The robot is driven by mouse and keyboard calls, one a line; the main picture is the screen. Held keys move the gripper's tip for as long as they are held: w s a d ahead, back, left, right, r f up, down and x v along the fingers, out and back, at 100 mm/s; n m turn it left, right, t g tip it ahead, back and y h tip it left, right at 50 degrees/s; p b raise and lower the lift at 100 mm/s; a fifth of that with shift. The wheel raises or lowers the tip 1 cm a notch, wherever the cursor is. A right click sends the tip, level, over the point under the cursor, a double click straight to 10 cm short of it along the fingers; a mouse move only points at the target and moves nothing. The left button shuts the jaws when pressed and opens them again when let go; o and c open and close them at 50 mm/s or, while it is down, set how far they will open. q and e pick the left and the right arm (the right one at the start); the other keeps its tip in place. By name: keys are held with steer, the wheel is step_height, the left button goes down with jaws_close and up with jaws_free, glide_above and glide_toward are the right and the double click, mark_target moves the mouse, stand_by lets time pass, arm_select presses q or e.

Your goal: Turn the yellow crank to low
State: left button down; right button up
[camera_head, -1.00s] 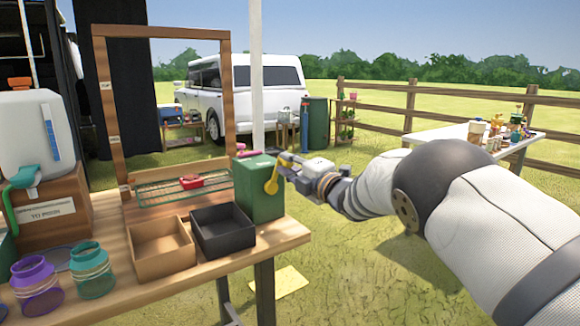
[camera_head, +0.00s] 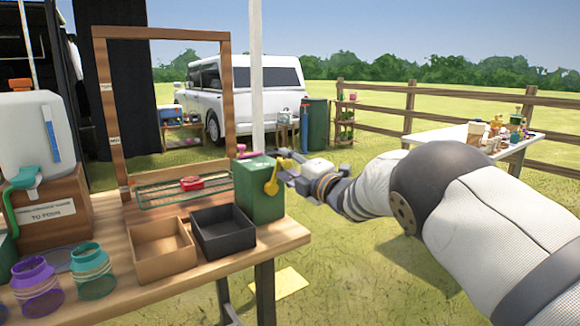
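The yellow crank (camera_head: 271,178) is on the right side of a green box (camera_head: 252,197) that stands at the right end of the wooden table. The crank's knob end is low and its arm slants upward to the right. My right gripper (camera_head: 284,168) is just to the right of the crank, at the height of its upper part. A small yellow patch shows by the fingertips. The fingers are too small to tell whether they are open or shut, or whether they touch the crank. My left gripper is not in view.
A brown tray (camera_head: 161,262) and a black tray (camera_head: 223,248) sit left of the green box. A wooden frame (camera_head: 232,100) and a wire rack (camera_head: 160,201) with a red item stand behind them. Purple and teal jars (camera_head: 92,287) stand at the front left.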

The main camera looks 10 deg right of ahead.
steer(key=v, duration=1.2)
